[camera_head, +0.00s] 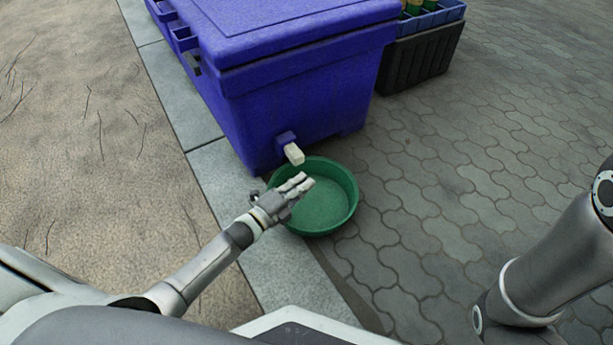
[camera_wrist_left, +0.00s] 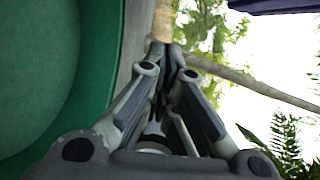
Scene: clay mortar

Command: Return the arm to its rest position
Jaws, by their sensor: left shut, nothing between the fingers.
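My left gripper (camera_head: 300,186) reaches in from the lower left in the head view. Its fingers are shut with nothing between them, in front of the green basin (camera_head: 334,207) and overlapping its left side in the picture. In the left wrist view the closed fingers (camera_wrist_left: 165,50) point up the picture, with the green basin (camera_wrist_left: 108,60) large on the left. I cannot tell whether the gripper touches the basin. My right arm shows at the right edge of the head view, but its gripper is out of view.
A blue cooler box (camera_head: 285,85) stands behind the basin, with a pale spout (camera_head: 294,153) low on its front corner. A dark crate (camera_head: 415,60) with a blue crate (camera_head: 430,19) of bottles stands behind. Paving at right is clear.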

